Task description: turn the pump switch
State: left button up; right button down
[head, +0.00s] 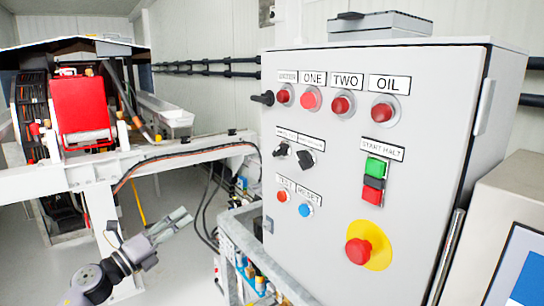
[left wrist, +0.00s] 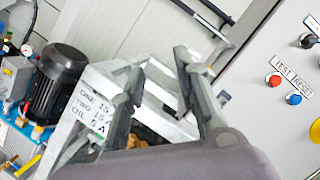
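A grey control cabinet (head: 330,230) fills the right half of the head view. Two black rotary switches (head: 281,149) (head: 305,158) sit on its left front under labels too small to read. A black knob (head: 262,98) sticks out at the upper left edge. I cannot tell which is the pump switch. One black switch (left wrist: 308,40) also shows at the right edge of the left wrist view. My left gripper (head: 182,219) is open and empty, low and left of the cabinet, apart from it. It also shows in the left wrist view (left wrist: 158,70). My right gripper is not in view.
The panel has red lamps (head: 312,98), a green-red start/halt block (head: 373,180), orange (head: 282,195) and blue (head: 306,210) buttons and a red emergency knob (head: 358,251). A metal frame (head: 240,235) with hoses stands beside the cabinet. Red machinery (head: 82,108) is at left.

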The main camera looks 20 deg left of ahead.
pick_arm(q)
jog(key=s+d+r+m+g+h, duration=0.2)
jog(key=s+d+r+m, duration=0.2)
jog(key=r+m, duration=0.35)
jog(key=s+d+r+m+g+h, duration=0.1)
jog(key=s+d+r+m+h, duration=0.25)
jog(key=r+m, duration=0.35)
jog(key=m+g+y, duration=0.2)
jog(key=m, duration=0.6)
send_near(277, 150)
jog(key=p+x, duration=0.8)
jog(key=p, duration=0.1)
jog(key=shift+w+r, duration=0.1)
jog(key=shift+w, duration=0.05)
jog(key=shift+w+d, duration=0.25)
jog(key=shift+w, duration=0.1)
jog(key=shift+c, duration=0.5)
grip_shut()
